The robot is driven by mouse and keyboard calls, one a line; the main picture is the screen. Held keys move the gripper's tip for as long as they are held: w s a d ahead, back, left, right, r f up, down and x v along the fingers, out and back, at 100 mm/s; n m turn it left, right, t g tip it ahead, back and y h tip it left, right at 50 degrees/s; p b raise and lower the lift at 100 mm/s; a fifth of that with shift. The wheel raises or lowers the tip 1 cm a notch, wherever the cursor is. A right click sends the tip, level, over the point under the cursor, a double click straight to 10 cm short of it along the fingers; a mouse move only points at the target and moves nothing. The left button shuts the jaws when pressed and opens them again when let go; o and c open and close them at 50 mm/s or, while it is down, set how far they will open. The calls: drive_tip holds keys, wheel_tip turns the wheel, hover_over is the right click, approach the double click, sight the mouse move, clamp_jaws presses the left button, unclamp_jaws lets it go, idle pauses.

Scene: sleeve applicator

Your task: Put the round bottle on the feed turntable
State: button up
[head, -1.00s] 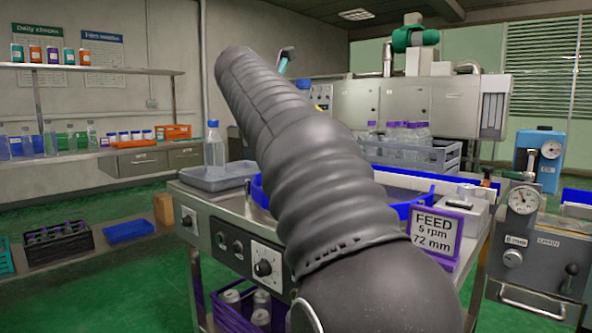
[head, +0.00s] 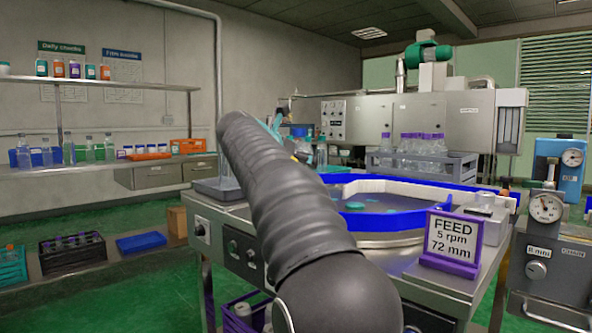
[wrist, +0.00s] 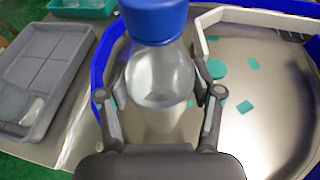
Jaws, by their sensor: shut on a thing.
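In the wrist view my gripper (wrist: 163,98) is shut on the round bottle (wrist: 160,75), which is clear with a blue cap. The bottle looks upright, and its lower part shows between the fingers. The feed turntable (wrist: 250,125) is a metal disc with a blue rim; the bottle appears over its left part, inside the rim. I cannot tell whether its base touches the disc. In the head view the turntable (head: 385,204) stands behind the FEED sign, and my arm hides most of the bottle; its blue cap (head: 298,130) shows past the arm.
Teal pieces (wrist: 215,68) lie on the turntable, beside a pale guide rail (wrist: 235,17). A grey tray (wrist: 75,65) with a clear item stands to the left. The FEED sign (head: 452,240) is at the front; a crate of purple-capped bottles (head: 420,165) is behind.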

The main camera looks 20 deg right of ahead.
drive_tip(key=shift+f, duration=0.25)
drive_tip(key=o, duration=1.7)
drive_tip(key=shift+f, duration=0.1)
drive_tip(key=shift+c, duration=0.2)
drive_tip(key=p+v, duration=0.1)
drive_tip(key=v, duration=1.1)
